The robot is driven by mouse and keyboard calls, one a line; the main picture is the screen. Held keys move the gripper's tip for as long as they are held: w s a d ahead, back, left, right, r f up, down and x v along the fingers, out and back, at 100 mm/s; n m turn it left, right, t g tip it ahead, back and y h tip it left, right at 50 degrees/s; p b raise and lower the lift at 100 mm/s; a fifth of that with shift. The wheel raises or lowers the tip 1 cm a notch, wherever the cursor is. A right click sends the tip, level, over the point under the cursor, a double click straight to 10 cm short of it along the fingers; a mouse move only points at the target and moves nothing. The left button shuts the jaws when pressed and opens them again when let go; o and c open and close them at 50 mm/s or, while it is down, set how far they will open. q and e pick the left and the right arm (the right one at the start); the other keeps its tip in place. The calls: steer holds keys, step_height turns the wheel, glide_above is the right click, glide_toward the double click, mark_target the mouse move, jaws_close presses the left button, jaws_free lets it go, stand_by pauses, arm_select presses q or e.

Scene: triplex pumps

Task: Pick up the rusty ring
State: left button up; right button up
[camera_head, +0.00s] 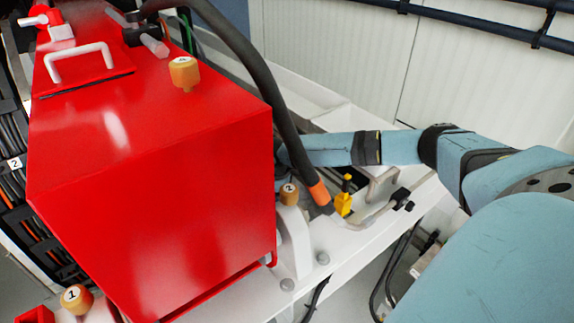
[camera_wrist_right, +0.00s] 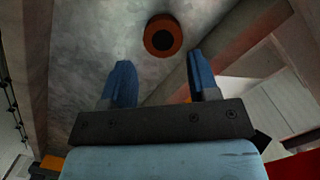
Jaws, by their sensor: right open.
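In the right wrist view the rusty ring (camera_wrist_right: 176,43), a reddish-brown round piece with a dark centre, sits against a grey mottled surface (camera_wrist_right: 95,35). My right gripper (camera_wrist_right: 160,64) is open, with two blue fingers apart and nothing between them. The ring shows beyond the fingertips, roughly centred between them; the exact gap cannot be told. In the head view my right arm reaches in from the right and passes behind the red box (camera_head: 150,190), which hides the right gripper. I do not make out the ring there. My left gripper is in neither view.
A thick dark hose (camera_head: 265,80) with an orange end arcs beside the red box. A yellow valve handle (camera_head: 343,203) and a metal pipe stand on the white frame (camera_head: 340,245) near my right arm. In the wrist view a brownish beam (camera_wrist_right: 225,60) runs diagonally right of the ring.

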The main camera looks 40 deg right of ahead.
steer(key=shift+s+f, duration=0.2)
steer(key=shift+f, duration=0.15)
steer(key=f, duration=0.1)
steer(key=f+p, duration=0.1)
steer(key=f, duration=0.1)
steer(key=shift+s+d+f+p, duration=0.1)
steer(key=shift+s+f+p, duration=0.05)
steer(key=shift+s+p, duration=0.2)
steer(key=shift+f, duration=0.35)
steer(key=shift+d+f, duration=0.15)
steer(key=c, duration=0.5)
steer(key=shift+c, duration=0.5)
step_height(320, 180, up, 20)
steer(key=b, duration=0.3)
